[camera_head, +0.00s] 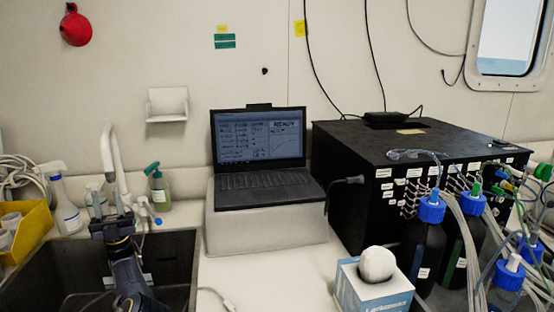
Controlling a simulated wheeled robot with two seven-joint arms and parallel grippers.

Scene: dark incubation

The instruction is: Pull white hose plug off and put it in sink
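My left gripper (112,222) reaches forward over the sink (170,262) from the bottom left. It is dark, and its fingertips are too small and dark to tell whether they are open or shut. A white upright spout (112,165) rises just beyond it. A small white fitting with a blue tip (150,212) stands at the back of the sink, to the right of the gripper. A thin white hose or cable with a plug-like end (228,304) lies on the counter right of the sink. I cannot tell which is the hose plug. My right gripper is not in view.
A laptop (262,150) sits on a white block (265,232). A black box (375,165) stands behind dark bottles (422,245) with tubes. A tissue box (370,292) is at the front. Spray bottles (66,208) and a yellow bin (30,232) flank the sink.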

